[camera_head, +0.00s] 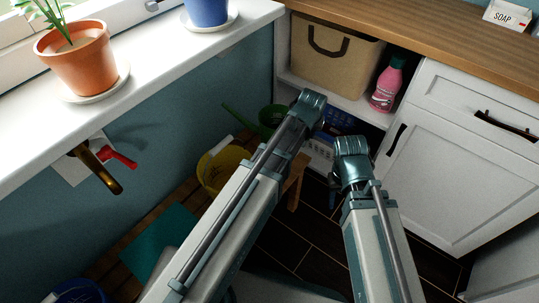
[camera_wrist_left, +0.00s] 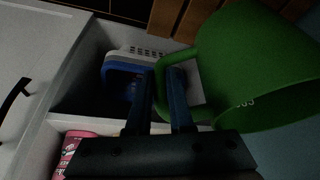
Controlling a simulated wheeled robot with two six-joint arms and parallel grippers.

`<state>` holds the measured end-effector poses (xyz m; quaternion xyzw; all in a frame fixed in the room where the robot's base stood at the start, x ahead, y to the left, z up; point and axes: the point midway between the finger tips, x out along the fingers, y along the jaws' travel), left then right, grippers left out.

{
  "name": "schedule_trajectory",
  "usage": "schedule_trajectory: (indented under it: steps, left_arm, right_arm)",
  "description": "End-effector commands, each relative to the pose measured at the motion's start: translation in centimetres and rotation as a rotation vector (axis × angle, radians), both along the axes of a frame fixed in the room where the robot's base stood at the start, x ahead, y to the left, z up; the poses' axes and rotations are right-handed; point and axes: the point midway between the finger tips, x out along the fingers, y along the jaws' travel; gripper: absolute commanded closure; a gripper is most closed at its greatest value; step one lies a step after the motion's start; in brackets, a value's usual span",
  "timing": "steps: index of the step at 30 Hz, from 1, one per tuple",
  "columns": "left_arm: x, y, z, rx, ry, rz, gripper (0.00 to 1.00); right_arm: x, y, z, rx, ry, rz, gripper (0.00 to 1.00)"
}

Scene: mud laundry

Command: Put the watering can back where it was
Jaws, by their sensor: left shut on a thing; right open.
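The green watering can (camera_head: 271,119) shows in the head view behind my left arm, its spout pointing left toward the wall. It fills the upper right of the left wrist view (camera_wrist_left: 255,65). My left gripper (camera_wrist_left: 163,80) is shut on the can's green handle, with the can's body to the right of the fingers. In the head view my left wrist covers part of the can, and the fingertips are hidden. My right gripper (camera_head: 336,190) is open and empty, low in front of the shelf unit, apart from the can.
A yellow bucket (camera_head: 224,170) stands on wooden slats below the can. The lower shelf holds a blue and white basket (camera_wrist_left: 128,75). The shelf above holds a tan bin (camera_head: 333,65) and a pink bottle (camera_head: 386,88). A brass tap (camera_head: 100,172) juts from the left wall.

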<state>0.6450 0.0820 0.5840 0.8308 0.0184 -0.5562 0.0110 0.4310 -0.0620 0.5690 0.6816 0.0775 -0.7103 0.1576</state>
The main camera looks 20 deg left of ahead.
Motion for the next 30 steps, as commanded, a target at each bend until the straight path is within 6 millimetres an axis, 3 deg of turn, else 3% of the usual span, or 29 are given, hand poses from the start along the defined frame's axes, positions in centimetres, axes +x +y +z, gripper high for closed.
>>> schedule_trajectory:
  steps: [8, 18, 30]
  left_arm:
    - [0.0, 0.0, -1.1, 0.001, -0.001, 0.000, 1.00]
    - [0.0, 0.0, -6.0, 0.001, -0.001, -0.001, 1.00]
    - [0.0, 0.0, -7.4, 0.001, -0.001, -0.001, 1.00]
  right_arm:
    - [0.0, 0.0, -1.1, -0.001, 0.000, 0.000, 0.51]
    - [0.0, 0.0, -6.0, 0.002, -0.001, 0.008, 0.51]
    - [0.0, 0.1, -7.4, 0.004, -0.001, 0.012, 0.51]
